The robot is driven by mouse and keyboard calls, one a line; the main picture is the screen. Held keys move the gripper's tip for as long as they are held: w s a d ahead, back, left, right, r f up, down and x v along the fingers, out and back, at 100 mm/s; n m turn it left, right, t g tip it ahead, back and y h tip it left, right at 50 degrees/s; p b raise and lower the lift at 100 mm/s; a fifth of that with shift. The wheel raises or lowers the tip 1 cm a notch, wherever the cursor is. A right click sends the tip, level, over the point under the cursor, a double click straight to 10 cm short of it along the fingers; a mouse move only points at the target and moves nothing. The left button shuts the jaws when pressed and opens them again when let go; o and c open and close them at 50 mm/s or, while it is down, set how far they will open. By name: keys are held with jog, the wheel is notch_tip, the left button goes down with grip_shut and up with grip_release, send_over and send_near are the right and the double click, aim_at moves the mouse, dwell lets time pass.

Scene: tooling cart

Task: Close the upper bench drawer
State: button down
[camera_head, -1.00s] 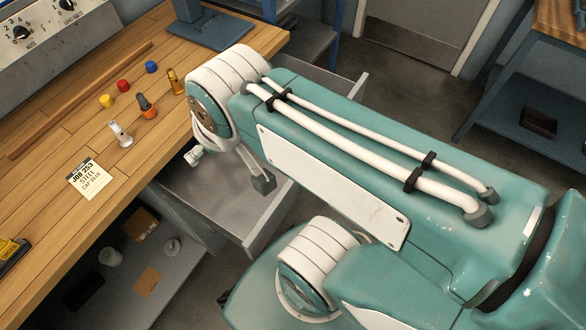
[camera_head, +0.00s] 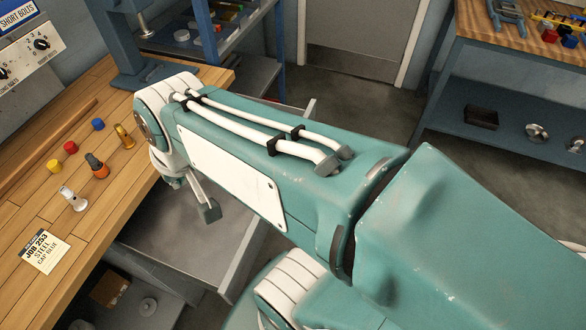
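The open grey bench drawer (camera_head: 238,268) sticks out from under the wooden bench top, and its inside looks empty. Its front wall runs from the upper right to the lower left beside my arm. My teal arm crosses over the drawer and hides much of its middle and far part. Of my gripper (camera_head: 208,211) I see one grey finger with a dark tip, hanging below the white wrist joint, in front of the drawer interior in the picture. The other finger is hidden, and I cannot tell whether the tip touches the drawer.
The wooden bench top (camera_head: 110,185) holds several coloured caps, small fittings and a job card (camera_head: 45,251). A blue press stand (camera_head: 150,78) stands at its far end. An open lower shelf (camera_head: 148,306) lies beneath. A second bench (camera_head: 475,75) stands right, with clear floor between.

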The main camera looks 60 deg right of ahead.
jog(key=d+f+m+y, duration=0.2)
jog(key=d+f+m, duration=0.3)
jog(key=d+m, duration=0.45)
jog(key=d+f+m+y, duration=0.1)
jog(key=d+f+m, duration=0.5)
jog(key=d, duration=0.7)
jog(key=s+d+f+m+t+h, duration=0.1)
jog(key=s+d+f+m+t, duration=0.1)
jog(key=s+d+f+m, duration=0.45)
jog(key=s+d+f+m+t, duration=0.2)
jog(key=s+d+f+m, duration=0.2)
jog(key=s+d+m, duration=0.45)
jog(key=w+a+f, duration=0.1)
jog(key=w+f, duration=0.6)
jog(key=w, duration=0.3)
jog(key=shift+w+a, duration=0.25)
jog(key=shift+w, duration=0.15)
